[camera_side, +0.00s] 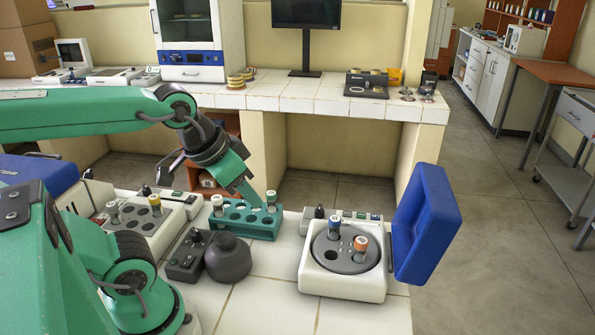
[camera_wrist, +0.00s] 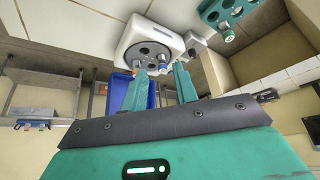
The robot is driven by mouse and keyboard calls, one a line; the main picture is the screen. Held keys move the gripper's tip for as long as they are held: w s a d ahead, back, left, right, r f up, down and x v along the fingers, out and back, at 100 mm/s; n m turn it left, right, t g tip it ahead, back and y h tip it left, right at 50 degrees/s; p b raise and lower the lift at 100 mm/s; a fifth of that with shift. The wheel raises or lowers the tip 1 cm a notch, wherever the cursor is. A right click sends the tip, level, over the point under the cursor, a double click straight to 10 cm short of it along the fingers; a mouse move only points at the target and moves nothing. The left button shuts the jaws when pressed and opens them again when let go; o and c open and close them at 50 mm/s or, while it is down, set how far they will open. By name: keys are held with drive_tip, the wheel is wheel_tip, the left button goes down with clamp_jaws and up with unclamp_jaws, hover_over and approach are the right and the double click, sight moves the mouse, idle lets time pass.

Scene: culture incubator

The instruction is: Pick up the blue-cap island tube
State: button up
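A green tube rack (camera_side: 240,231) stands on the white tiled bench. Another blue-capped tube (camera_side: 334,227) stands in the white centrifuge, beside an orange-capped tube (camera_side: 360,246). I cannot tell which blue cap is the island tube. The rack (camera_wrist: 212,14) shows there at the top right.
The white centrifuge (camera_side: 342,286) has its blue lid (camera_side: 427,222) raised at the right. A dark round-bodied vessel (camera_side: 228,260) and a small dark block (camera_side: 187,258) stand in front of the rack. A white unit with tubes (camera_side: 153,224) is at the left.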

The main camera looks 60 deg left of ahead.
drive_tip(key=o, duration=0.4)
drive_tip(key=shift+w, duration=0.15)
drive_tip(key=n+g, duration=0.4)
drive_tip(key=g, duration=0.1)
hover_over(336, 218)
drive_tip(key=f, duration=0.8)
drive_tip(key=shift+s+f, duration=0.2)
drive_tip(key=shift+s, duration=0.05)
drive_tip(key=shift+w+f+g, duration=0.2)
drive_tip(key=shift+f+g, duration=0.05)
drive_tip(key=shift+g, duration=0.05)
drive_tip(key=shift+f, duration=1.3)
